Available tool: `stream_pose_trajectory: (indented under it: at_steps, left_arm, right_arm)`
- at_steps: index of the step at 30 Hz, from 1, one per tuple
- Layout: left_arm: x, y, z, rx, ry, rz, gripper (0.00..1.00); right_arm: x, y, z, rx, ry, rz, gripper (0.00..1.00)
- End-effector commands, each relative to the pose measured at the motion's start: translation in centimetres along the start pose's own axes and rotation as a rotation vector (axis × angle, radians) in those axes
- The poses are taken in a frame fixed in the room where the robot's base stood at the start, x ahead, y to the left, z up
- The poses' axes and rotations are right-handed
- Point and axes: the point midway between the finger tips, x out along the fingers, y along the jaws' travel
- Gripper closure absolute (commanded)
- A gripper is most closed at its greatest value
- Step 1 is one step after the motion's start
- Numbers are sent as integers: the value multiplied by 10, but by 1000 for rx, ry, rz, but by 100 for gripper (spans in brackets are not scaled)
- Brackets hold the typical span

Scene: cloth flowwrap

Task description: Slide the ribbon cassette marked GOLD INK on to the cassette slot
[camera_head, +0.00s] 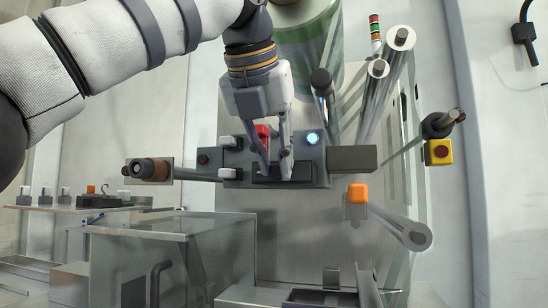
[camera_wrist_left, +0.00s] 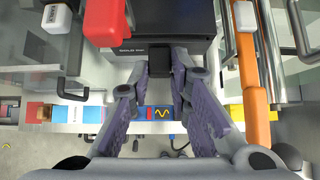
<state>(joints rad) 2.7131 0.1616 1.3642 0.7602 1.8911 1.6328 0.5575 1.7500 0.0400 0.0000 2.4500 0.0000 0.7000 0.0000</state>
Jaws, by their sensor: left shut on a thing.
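The ribbon cassette (camera_wrist_left: 140,30) is a black box with small white lettering on its near edge, which seems to read GOLD INK, in the left wrist view. In the head view a dark rectangle, seemingly the cassette (camera_head: 303,172), lies at the grey slot housing (camera_head: 322,168). My left gripper (camera_head: 275,173) points down over it. In the left wrist view the gripper (camera_wrist_left: 182,72) is shut on the cassette's dark tab. I cannot tell how deep the cassette sits in the slot, whose inside is hidden. My right gripper is not in view.
A red block (camera_wrist_left: 105,22) stands close beside the cassette. White knobs (camera_head: 227,173) line the housing's left side, and a lit blue button (camera_head: 312,138) is behind. A grey-brown block (camera_head: 352,159) adjoins on the right. An orange-capped post (camera_head: 357,194) stands to the lower right.

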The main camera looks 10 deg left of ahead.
Motion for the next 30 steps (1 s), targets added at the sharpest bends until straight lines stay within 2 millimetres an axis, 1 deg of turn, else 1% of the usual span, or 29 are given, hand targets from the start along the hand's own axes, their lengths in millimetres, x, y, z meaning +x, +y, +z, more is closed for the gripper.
stream_pose_trajectory:
  at_steps: [23,24,27,30]
  left_arm:
    - [2,0,3,-1,-1,0,100]
    - [2,0,3,-1,-1,0,80]
    - [2,0,3,0,-1,0,58]
    - [2,0,3,0,0,0,58]
  right_arm:
    - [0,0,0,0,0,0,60]
    - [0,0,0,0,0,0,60]
    - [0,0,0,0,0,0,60]
    - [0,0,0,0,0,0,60]
